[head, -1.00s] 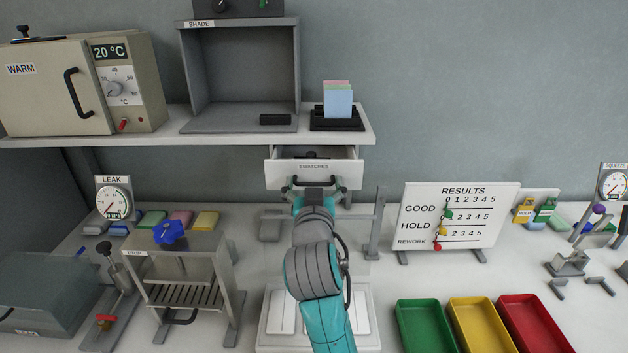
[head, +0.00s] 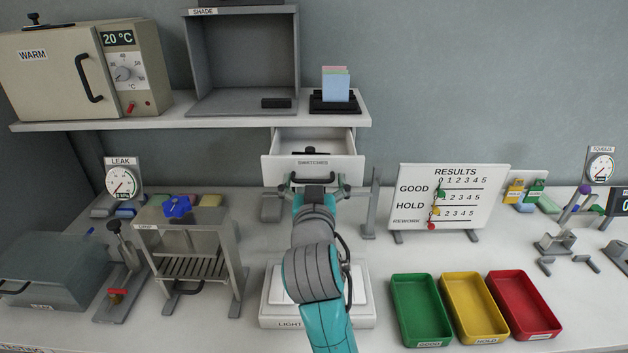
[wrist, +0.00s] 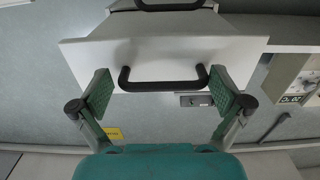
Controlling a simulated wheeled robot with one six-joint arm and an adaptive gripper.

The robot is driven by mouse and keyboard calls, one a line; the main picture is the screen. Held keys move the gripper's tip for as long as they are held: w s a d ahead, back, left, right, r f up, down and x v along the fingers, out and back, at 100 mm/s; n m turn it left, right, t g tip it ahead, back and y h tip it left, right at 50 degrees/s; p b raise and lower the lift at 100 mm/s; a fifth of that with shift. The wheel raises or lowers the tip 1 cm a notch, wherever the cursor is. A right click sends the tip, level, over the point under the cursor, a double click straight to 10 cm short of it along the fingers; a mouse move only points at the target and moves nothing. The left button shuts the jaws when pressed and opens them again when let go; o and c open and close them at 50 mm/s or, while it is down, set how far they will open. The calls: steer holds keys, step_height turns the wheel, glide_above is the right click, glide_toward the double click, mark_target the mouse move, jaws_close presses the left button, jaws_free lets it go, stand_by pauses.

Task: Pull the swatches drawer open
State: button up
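The swatches drawer (head: 280,171) hangs under the shelf and stands open, its inside showing behind the labelled front. Its front also fills the upper part of the wrist view (wrist: 100,55). Its dark bar handle (wrist: 165,85) lies between my fingers in the wrist view. My gripper (wrist: 164,92) is open, one finger on each side of the handle, with a visible gap between each finger and the handle ends. In the head view my gripper (head: 315,187) is at the drawer front, partly covering the handle. A dark object (head: 311,151) shows inside the drawer.
A shelf (head: 230,122) with the shade box and a swatch holder (head: 335,104) is above. A grey post (head: 371,205) stands right of my gripper. The results board (head: 455,198) is further right. A light plate (head: 360,310) lies below my arm.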

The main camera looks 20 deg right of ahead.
steer(key=shift+s, duration=0.1)
steer(key=v, duration=1.2)
steer(key=s+d+f+n+y, duration=0.1)
steer(key=s+f+n+y, duration=0.1)
steer(key=s+f, duration=0.45)
steer(key=s+f+n+g+y, duration=0.1)
steer(key=s+f+n+y, duration=0.15)
steer(key=f, duration=0.65)
steer(key=s+d+f+n+y, duration=0.1)
steer(key=s+f, duration=0.4)
steer(key=f, duration=0.2)
steer(key=s+d+f+m, duration=0.1)
steer(key=s+f, duration=0.1)
steer(key=s, duration=1)
steer(key=s+d+f+m+g, duration=0.1)
steer(key=s+d+f, duration=0.1)
steer(key=s, duration=1)
steer(key=shift+s+f, duration=0.25)
steer(key=shift+f, duration=0.1)
